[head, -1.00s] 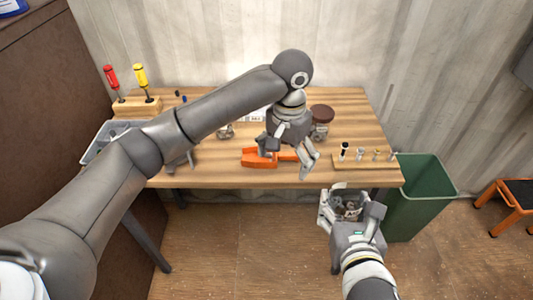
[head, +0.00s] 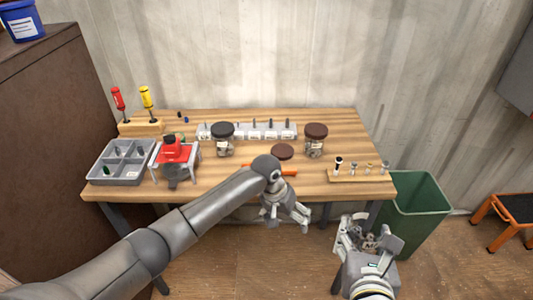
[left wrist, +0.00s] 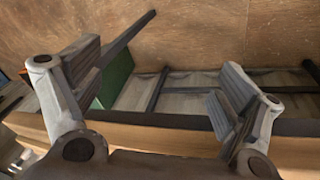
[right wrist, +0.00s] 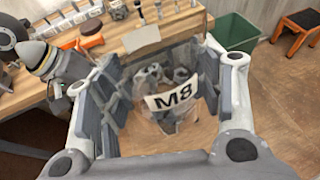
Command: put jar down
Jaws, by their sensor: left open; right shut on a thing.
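My right gripper (head: 366,232) is shut on a clear jar (right wrist: 168,118) with a white M8 label and metal hardware inside. It holds the jar off the table, in front of the table's right front edge; the jar's top looks open. My left gripper (head: 287,220) is open and empty at the table's front edge; its spread fingers also show in the left wrist view (left wrist: 165,95). A loose brown lid (head: 283,151) lies on the wooden table (head: 225,184). Two lidded jars stand there, one dark-lidded (head: 223,140), one brown-lidded (head: 316,140).
An orange tool (head: 287,170) is partly hidden by my left arm. A small wooden rack (head: 360,177) stands at the right front. A grey divided tray (head: 120,163), a red-topped fixture (head: 173,152) and screwdrivers (head: 147,98) are at left. A green bin (head: 415,205) stands right.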

